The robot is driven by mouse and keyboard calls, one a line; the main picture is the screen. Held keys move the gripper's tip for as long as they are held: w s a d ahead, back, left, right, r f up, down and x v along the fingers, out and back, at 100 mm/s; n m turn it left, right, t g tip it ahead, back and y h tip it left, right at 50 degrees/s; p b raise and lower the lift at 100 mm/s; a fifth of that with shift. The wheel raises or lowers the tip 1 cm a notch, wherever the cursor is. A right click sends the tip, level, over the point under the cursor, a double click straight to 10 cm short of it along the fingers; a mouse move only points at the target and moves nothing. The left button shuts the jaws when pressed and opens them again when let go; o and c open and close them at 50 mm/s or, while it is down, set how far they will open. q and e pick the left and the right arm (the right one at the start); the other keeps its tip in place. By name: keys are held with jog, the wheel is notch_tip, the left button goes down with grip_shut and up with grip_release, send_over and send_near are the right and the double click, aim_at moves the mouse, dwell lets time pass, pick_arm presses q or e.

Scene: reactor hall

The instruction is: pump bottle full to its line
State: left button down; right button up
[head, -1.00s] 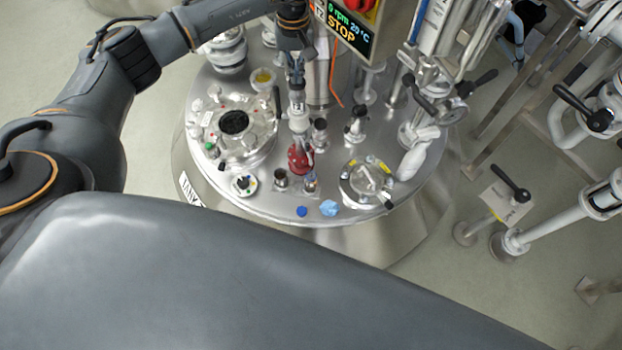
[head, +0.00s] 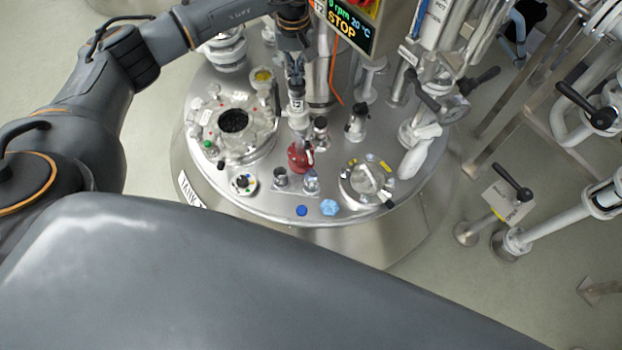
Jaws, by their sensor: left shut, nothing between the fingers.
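The silver tank top (head: 330,205) fills the middle of the head view. On it, a pale upright fitting with a dark label (head: 297,106) stands above a red rounded part (head: 299,157). A small clear vessel (head: 311,181), perhaps the bottle, stands just below the red part; its fill line and level are too small to make out. My left gripper (head: 296,80) points down from the top, directly over the pale fitting. It is shut and empty. Whether its tips touch the fitting I cannot tell. My right gripper is not in view.
An open round port with dark contents (head: 233,121) is left of the fitting. A closed round hatch (head: 366,181) is to the right. A blue cap (head: 302,211) and a light-blue piece (head: 329,207) lie near the front rim. A STOP display (head: 348,32) stands behind, and pipes crowd the right.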

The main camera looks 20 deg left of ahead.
pick_arm(q)
jog(key=shift+r+p, duration=1.15)
jog(key=shift+r, duration=1.2)
jog(key=shift+f, duration=0.1)
jog(key=shift+f+b, duration=2.4)
jog(key=shift+f, duration=0.55)
jog(key=shift+r, duration=0.1)
jog(key=shift+r+p, duration=1.65)
jog(key=shift+r, duration=1.3)
